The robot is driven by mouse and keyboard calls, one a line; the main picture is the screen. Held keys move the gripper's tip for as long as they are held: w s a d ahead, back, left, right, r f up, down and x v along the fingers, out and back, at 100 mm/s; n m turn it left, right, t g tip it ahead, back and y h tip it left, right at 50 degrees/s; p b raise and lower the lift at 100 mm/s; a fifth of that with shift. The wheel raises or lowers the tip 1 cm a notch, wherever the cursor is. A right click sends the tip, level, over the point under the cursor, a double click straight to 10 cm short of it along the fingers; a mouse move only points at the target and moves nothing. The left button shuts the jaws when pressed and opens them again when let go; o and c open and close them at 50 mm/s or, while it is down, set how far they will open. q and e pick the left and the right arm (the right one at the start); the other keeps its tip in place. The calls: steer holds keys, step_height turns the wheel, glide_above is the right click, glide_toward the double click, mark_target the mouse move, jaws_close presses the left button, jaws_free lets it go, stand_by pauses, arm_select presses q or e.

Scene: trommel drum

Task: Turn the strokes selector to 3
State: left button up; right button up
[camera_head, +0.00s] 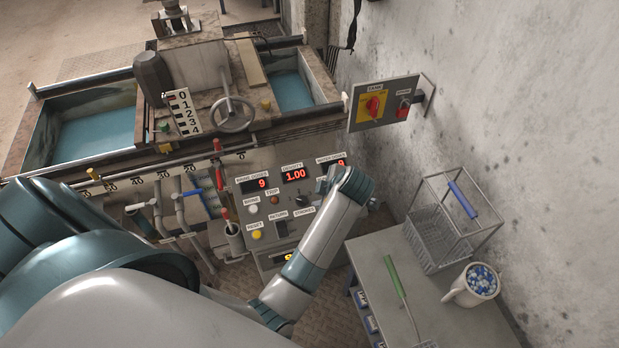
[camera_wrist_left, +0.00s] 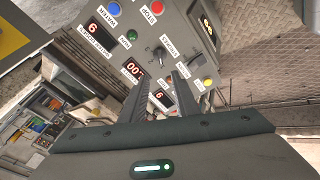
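The strokes selector is a dark knob (camera_head: 302,200) above the STROKES label on the grey control panel (camera_head: 240,190). In the wrist view the panel appears turned over, and the knob (camera_wrist_left: 159,54) has a pale pointer line; its setting is too small to read. My left gripper (camera_wrist_left: 167,78) has its two dark fingers apart, with nothing seen between them. Its fingertips are in front of the panel near the knob; contact cannot be told. In the head view my left gripper (camera_head: 324,186) is mostly hidden by its own wrist. My right gripper is not in view.
Red displays (camera_head: 294,175) and several buttons surround the knob. A yellow-and-red switch box (camera_head: 374,104) is on the wall at upper right. A grey bench (camera_head: 375,255) holds a wire basket (camera_head: 440,240), a green-handled tool (camera_head: 394,276) and a mug (camera_head: 462,293).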

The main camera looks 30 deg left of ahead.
mark_target(303, 201)
arm_select(q)
steer(key=p+x, duration=0.1)
steer(key=x, duration=1.5)
steer(key=shift+r, duration=0.1)
steer(key=shift+x, duration=0.85)
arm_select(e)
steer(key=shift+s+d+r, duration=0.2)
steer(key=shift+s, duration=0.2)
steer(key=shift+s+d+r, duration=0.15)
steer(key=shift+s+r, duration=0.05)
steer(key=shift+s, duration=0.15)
arm_select(q)
jaws_close()
